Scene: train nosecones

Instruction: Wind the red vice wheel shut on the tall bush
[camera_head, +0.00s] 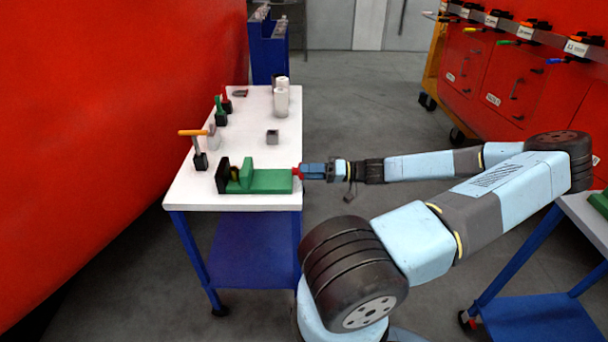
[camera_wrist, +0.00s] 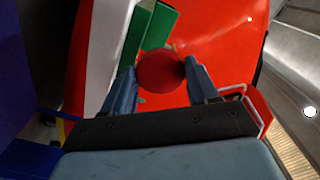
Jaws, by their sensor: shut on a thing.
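The green vice (camera_head: 270,182) lies near the front edge of the white-topped table. It has a black end plate (camera_head: 222,176) on the left and an upright green jaw (camera_head: 246,173). The red vice wheel (camera_head: 298,172) is at its right end, and shows as a round red disc (camera_wrist: 160,70) in the wrist view. My gripper (camera_head: 308,171) reaches in from the right, shut on the wheel, with a blue finger on either side of it in the wrist view. I cannot tell which piece is the tall bush, or whether one is between the jaws.
On the white table (camera_head: 250,140) stand an orange-handled tool (camera_head: 199,150), a small grey block (camera_head: 272,137), and pale cylinders (camera_head: 281,102) farther back. A large red body (camera_head: 110,120) borders the table's left. Bare tabletop lies behind the vice.

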